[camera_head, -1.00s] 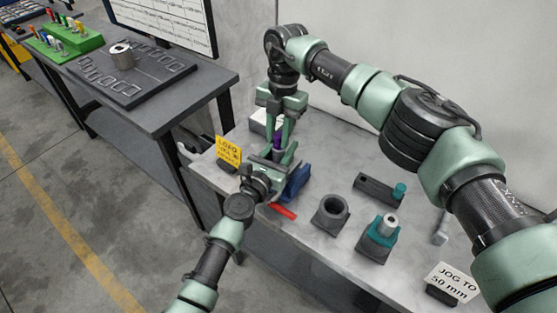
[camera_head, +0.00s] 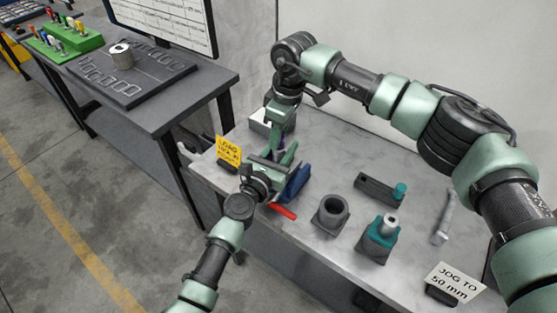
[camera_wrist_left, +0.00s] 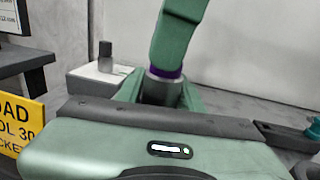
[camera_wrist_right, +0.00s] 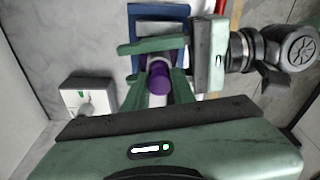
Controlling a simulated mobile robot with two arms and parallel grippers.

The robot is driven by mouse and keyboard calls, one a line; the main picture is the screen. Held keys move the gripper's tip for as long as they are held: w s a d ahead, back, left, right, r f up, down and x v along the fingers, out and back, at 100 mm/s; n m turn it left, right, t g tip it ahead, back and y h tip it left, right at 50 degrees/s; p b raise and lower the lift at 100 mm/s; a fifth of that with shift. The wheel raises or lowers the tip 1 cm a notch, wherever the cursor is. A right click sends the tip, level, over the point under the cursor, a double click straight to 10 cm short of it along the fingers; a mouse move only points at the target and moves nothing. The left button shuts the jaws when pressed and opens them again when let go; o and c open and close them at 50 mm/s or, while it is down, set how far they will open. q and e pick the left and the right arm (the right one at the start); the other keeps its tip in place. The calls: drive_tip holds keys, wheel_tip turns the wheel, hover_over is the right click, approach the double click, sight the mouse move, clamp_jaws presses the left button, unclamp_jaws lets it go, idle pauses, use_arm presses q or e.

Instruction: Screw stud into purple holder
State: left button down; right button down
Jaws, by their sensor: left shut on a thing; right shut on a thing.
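My left gripper (camera_head: 268,172) is shut on the purple holder; its dark grey round body (camera_wrist_left: 162,90) shows between the fingers in the left wrist view. A purple band (camera_wrist_left: 166,73) sits on top of that body. My right gripper (camera_head: 284,122) comes down from above, its fingers meeting the purple part. In the right wrist view the round purple end (camera_wrist_right: 160,82) lies between the right fingers. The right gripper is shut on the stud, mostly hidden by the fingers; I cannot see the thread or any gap.
On the table stand a dark grey socket (camera_head: 330,214), a teal holder on a stand (camera_head: 379,240), a black bar with a teal knob (camera_head: 380,189) and a grey wrench-like tool (camera_head: 445,218). A blue block (camera_head: 296,184), red handle (camera_head: 283,211) and yellow sign (camera_head: 228,151) are near the grippers.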

use_arm(q)
drive_tip(key=shift+d, duration=0.1)
use_arm(e)
drive_tip(key=shift+w, duration=0.1)
use_arm(q)
drive_tip(key=shift+f, duration=0.1)
use_arm(e)
drive_tip(key=c, duration=1.2)
unclamp_jaws()
drive_tip(key=shift+o, duration=0.2)
drive_tip(key=shift+r, duration=0.1)
drive_tip(key=shift+r, duration=2.2)
drive_tip(key=shift+o, duration=0.4)
